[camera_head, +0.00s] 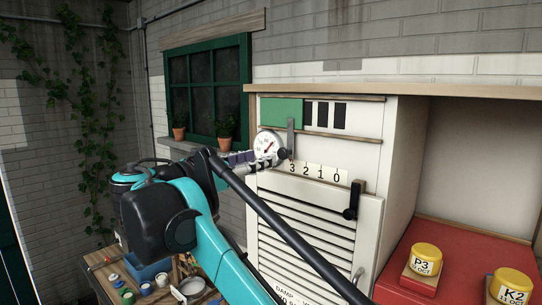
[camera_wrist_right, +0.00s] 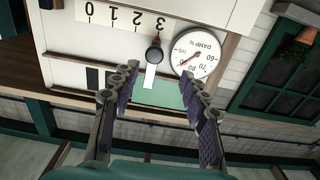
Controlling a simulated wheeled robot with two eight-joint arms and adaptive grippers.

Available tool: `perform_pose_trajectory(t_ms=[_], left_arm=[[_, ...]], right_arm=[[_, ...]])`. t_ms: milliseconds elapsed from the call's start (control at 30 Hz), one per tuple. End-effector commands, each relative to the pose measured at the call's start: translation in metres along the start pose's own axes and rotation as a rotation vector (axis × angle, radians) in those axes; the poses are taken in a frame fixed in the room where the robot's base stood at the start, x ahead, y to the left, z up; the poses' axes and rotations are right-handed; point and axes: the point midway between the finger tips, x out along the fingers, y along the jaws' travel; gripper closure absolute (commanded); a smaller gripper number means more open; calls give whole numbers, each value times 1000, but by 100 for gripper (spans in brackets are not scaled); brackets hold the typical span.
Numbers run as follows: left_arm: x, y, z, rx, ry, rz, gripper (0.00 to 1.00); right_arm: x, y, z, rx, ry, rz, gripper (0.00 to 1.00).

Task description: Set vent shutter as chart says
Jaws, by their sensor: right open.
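The vent shutter is a green plate (camera_head: 281,111) beside several dark slots (camera_head: 325,116) at the top of the white cabinet; in the wrist view, upside down, the plate (camera_wrist_right: 172,94) shows between my fingers. A pale grey strip (camera_head: 291,135) joins it to a dark round knob (camera_head: 283,154), also in the wrist view (camera_wrist_right: 154,54). The knob is at the 3 end of the scale (camera_head: 316,172) marked 3, 2, 1, 0. My right gripper (camera_wrist_right: 161,76) is open, its fingers spread either side of the strip in the picture; contact cannot be told. My left gripper is not in view.
A damp gauge (camera_head: 267,145) with a red needle is left of the knob. The louvred door (camera_head: 310,235) below has a black handle (camera_head: 352,203) and a partly cut-off printed label. A cluttered workbench is at lower left.

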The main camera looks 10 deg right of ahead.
Motion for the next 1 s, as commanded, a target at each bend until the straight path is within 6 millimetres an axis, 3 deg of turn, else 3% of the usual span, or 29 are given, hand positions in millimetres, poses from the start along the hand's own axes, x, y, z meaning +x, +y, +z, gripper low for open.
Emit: perform_pose_trajectory(t_ms=[100, 300, 633, 733, 867, 967, 1000], left_arm=[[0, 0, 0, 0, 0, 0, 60], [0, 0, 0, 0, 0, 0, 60], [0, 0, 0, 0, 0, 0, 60], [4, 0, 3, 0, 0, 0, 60], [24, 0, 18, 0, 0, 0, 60], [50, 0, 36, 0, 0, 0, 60], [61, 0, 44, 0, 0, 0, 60]], right_arm=[[-24, -2, 0, -1, 0, -3, 55], [-45, -2, 0, -1, 1, -1, 55], [-48, -2, 0, -1, 1, 1, 55], [-45, 1, 9, -14, -12, 2, 55], [-27, 16, 60, -90, -91, 3, 55], [-8, 36, 130, -189, -202, -8, 55], [-1, 46, 162, -233, -253, -18, 55]])
